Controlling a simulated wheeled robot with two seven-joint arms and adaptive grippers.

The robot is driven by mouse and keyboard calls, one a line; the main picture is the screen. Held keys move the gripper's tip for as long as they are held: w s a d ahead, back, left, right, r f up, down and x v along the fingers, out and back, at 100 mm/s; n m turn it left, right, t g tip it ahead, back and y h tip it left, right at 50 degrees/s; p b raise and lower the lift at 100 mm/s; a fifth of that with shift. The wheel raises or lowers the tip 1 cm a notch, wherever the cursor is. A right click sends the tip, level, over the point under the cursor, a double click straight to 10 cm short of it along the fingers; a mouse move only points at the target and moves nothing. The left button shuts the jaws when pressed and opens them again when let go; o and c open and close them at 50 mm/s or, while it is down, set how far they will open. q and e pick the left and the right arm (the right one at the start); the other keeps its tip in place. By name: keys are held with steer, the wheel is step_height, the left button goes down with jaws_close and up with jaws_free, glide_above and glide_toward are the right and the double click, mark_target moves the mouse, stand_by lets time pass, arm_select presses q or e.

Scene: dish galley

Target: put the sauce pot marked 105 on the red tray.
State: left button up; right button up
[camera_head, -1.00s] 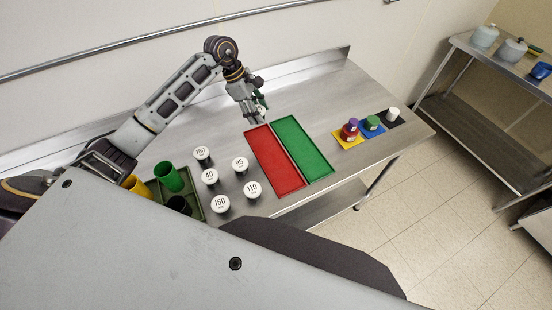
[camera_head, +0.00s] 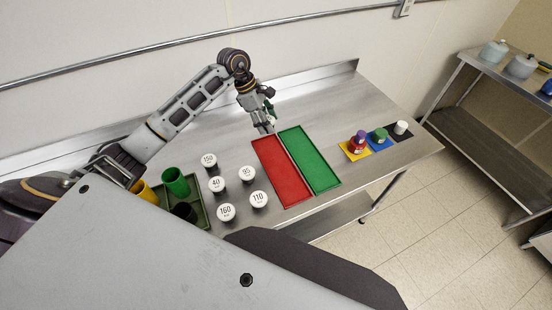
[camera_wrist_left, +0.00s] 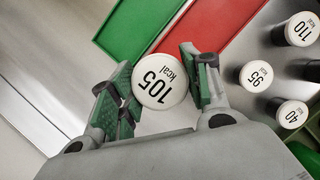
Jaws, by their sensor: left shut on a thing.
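The sauce pot marked 105 (camera_wrist_left: 159,82) has a round white lid and sits between the two green-padded fingers of my left gripper (camera_wrist_left: 160,95), which is shut on it. In the head view my left gripper (camera_head: 266,127) is over the table just behind the far end of the red tray (camera_head: 282,172); the pot is mostly hidden there. The red tray is empty and also shows in the left wrist view (camera_wrist_left: 208,28), beyond the pot. My right gripper is not in view.
An empty green tray (camera_head: 312,160) lies right beside the red one. Coloured mats with small containers lie at the right.

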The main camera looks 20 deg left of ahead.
arm_select(q)
steer(key=shift+f+b, duration=1.2)
steer(key=shift+f, duration=1.9)
steer(key=shift+f+b, duration=0.85)
steer(key=shift+f, duration=1)
steer(key=shift+f, duration=0.15)
steer(key=o, duration=1)
steer(key=shift+r, duration=0.2)
